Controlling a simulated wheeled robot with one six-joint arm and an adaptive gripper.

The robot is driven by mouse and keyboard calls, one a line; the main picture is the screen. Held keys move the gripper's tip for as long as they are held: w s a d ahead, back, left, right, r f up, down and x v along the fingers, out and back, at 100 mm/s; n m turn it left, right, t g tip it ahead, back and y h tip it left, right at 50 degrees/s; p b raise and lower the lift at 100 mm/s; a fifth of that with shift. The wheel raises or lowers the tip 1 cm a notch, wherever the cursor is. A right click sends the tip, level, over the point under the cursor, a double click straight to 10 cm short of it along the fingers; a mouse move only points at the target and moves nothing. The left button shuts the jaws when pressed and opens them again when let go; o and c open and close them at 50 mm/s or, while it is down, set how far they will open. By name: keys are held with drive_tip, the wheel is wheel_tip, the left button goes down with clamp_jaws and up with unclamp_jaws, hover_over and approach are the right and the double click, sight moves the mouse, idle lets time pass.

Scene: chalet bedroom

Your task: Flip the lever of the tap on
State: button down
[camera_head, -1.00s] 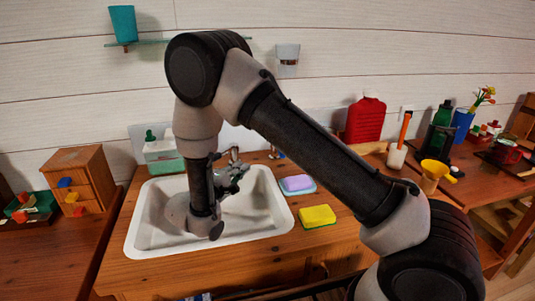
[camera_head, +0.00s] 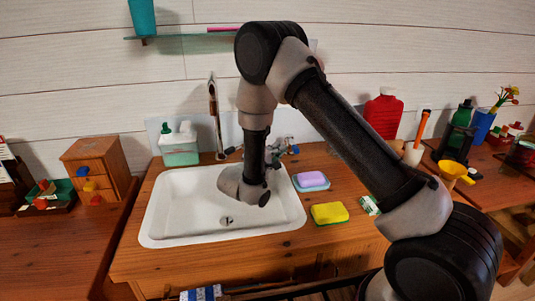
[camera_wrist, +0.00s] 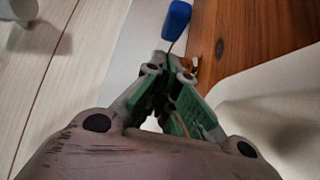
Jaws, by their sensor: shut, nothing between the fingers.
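In the wrist view a blue knob on a thin stem (camera_wrist: 176,20), which looks like the tap's lever, is just beyond my fingertips. My gripper (camera_wrist: 172,66) is shut and empty, with its green-lined fingers close to the stem; I cannot tell if they touch it. In the head view my gripper (camera_head: 287,147) is behind the sink's right back corner.
A soap box with bottles (camera_head: 180,150) stands behind the sink at left. A shelf (camera_head: 180,34) is on the wall above. The sink bowl is empty.

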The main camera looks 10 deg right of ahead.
sight(298, 151)
drive_tip(key=shift+d, duration=0.65)
drive_tip(key=shift+s+d, duration=0.25)
drive_tip(key=shift+d, duration=0.2)
drive_tip(key=shift+s+d, duration=0.15)
drive_tip(key=shift+d, duration=0.2)
drive_tip(key=shift+s+d, duration=0.15)
drive_tip(key=shift+d, duration=0.5)
drive_tip(key=shift+s+d, duration=0.15)
drive_tip(key=shift+d, duration=0.45)
drive_tip(key=shift+w+d, duration=0.1)
drive_tip(key=shift+d, duration=1.3)
